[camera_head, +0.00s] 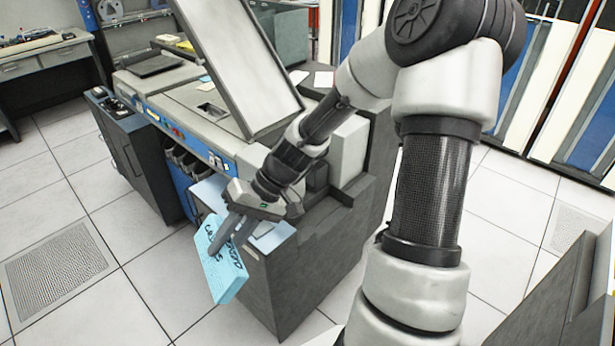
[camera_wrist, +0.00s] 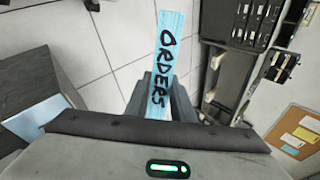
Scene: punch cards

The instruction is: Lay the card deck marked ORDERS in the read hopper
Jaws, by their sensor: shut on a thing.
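The light-blue card deck (camera_head: 226,274) is in my gripper (camera_head: 222,236), held tilted in the air in front of the machine and above the floor. Black handwriting shows on two of its faces. In the wrist view the deck (camera_wrist: 170,45) stands between the fingers (camera_wrist: 160,100), and its edge reads ORDERS. The grey card machine (camera_head: 190,105) with a blue front strip stands behind my gripper. I cannot tell which part of it is the read hopper; my arm and the raised panel hide some of its top.
A pale blue surface (camera_head: 270,237) lies on the low dark cabinet (camera_head: 285,285) just beside and below my gripper. A large tilted panel (camera_head: 240,60) rises over the machine. Open tiled floor (camera_head: 110,300) lies to the left. A desk (camera_head: 45,52) stands at the far left.

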